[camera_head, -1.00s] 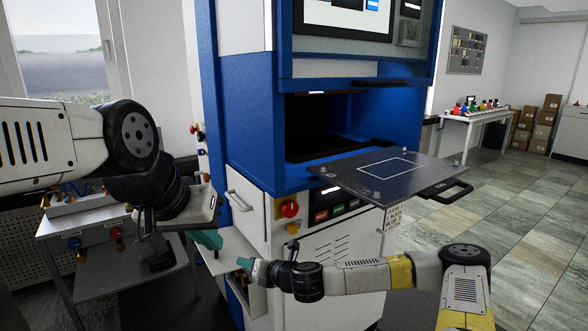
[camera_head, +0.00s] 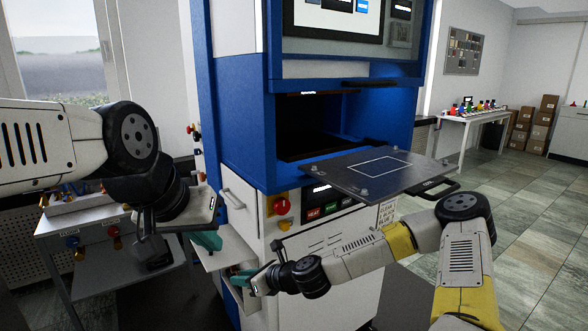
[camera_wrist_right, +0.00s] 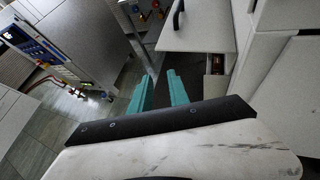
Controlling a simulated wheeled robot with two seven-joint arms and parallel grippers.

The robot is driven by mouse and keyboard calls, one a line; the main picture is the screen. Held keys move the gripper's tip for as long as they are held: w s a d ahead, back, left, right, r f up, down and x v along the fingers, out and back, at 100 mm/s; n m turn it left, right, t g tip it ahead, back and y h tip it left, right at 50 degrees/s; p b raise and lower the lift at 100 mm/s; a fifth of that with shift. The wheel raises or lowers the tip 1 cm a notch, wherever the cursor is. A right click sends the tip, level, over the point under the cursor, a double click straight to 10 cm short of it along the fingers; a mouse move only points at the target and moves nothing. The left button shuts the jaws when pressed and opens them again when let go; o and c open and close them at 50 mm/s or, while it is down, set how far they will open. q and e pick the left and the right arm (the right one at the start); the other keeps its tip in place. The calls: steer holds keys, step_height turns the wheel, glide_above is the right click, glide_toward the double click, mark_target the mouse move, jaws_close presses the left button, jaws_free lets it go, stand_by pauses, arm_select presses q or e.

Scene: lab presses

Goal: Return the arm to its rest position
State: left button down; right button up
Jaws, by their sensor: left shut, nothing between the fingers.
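My left arm comes in from the left in the head view. Its gripper (camera_head: 207,241) has teal fingers, shut and empty, in front of the blue and white press (camera_head: 235,120). My right arm, white with yellow bands, reaches across the lower right. Its gripper (camera_head: 243,275) points left, low beside the press's open white drawer (camera_head: 222,252). Its fingertips are small and partly hidden there. In the right wrist view its two teal fingers (camera_wrist_right: 160,88) stand apart with nothing between them.
A dark plate (camera_head: 350,182) juts from the press above my right forearm. A red knob (camera_head: 282,206) is on the press front. A side table (camera_head: 85,240) stands at left. In the wrist view, a white drawer (camera_wrist_right: 197,30) lies beyond the fingers. Floor at right is clear.

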steer(key=s+d+r+n+g+h, duration=0.1)
steer(key=s+d+r+n+h, duration=0.3)
steer(key=d+n, duration=0.45)
steer(key=s+d+r+n+g+h, duration=0.2)
steer(key=d+r+n, duration=0.3)
steer(key=d+n, duration=0.35)
steer(key=s+d+r+n+t+h, duration=0.1)
steer(key=s+d+r+n, duration=0.3)
steer(key=s+r, duration=0.3)
steer(key=s+d+r+n+t+h, duration=0.1)
steer(key=s+d+r+n, duration=0.4)
steer(key=r, duration=0.7)
steer(key=shift+s+d+r+t, duration=0.15)
steer(key=shift+s+d+t, duration=0.15)
steer(key=shift+s+d, duration=1.25)
steer(key=shift+s+a, duration=0.25)
